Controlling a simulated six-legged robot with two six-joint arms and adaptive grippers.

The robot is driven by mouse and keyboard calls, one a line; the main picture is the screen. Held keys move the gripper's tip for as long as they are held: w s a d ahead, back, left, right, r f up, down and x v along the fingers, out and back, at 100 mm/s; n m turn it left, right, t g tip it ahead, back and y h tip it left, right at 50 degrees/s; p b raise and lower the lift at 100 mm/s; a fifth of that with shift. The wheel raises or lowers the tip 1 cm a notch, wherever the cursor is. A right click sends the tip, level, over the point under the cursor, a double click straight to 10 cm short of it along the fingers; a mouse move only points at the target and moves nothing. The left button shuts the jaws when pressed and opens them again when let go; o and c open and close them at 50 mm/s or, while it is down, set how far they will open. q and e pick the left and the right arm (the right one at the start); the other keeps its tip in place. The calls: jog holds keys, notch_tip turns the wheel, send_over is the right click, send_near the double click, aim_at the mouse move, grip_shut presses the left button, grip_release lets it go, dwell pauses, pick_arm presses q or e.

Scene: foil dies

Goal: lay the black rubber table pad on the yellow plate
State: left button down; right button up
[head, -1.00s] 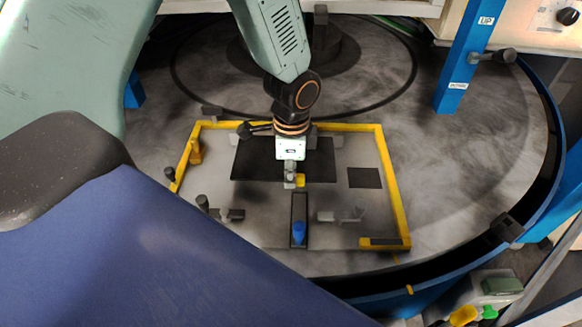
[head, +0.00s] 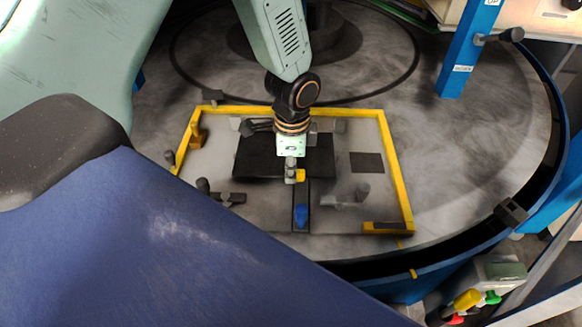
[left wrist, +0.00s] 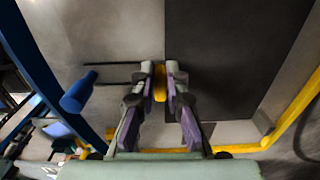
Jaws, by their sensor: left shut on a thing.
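A large black rectangle (head: 257,160), which looks like the rubber pad, lies over the grey board inside a yellow L-edged frame (head: 395,172). A small yellow tab (head: 300,175) shows at the pad's near edge. My left gripper (head: 291,174) comes down over the pad's near edge, shut on the yellow tab. In the left wrist view the tab (left wrist: 160,82) sits between the fingertips, with the black pad (left wrist: 235,55) just to the right. My arm hides part of the pad. I cannot tell a separate yellow plate. My right gripper is not in view.
Grey clamps (head: 345,200) stand at either side. A smaller dark square (head: 366,162) lies at right. A blue post (head: 463,65) rises behind right.

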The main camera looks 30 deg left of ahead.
pick_arm(q)
jog(key=shift+w+f, duration=0.3)
jog(key=shift+s+f, duration=0.15)
jog(key=shift+s, duration=0.15)
jog(key=shift+f+b, duration=0.1)
jog(key=shift+b, duration=0.2)
jog(key=shift+w+f, duration=0.3)
jog(key=shift+s+f+b, duration=0.2)
jog(key=shift+s+b, duration=0.05)
jog(key=shift+b, duration=0.05)
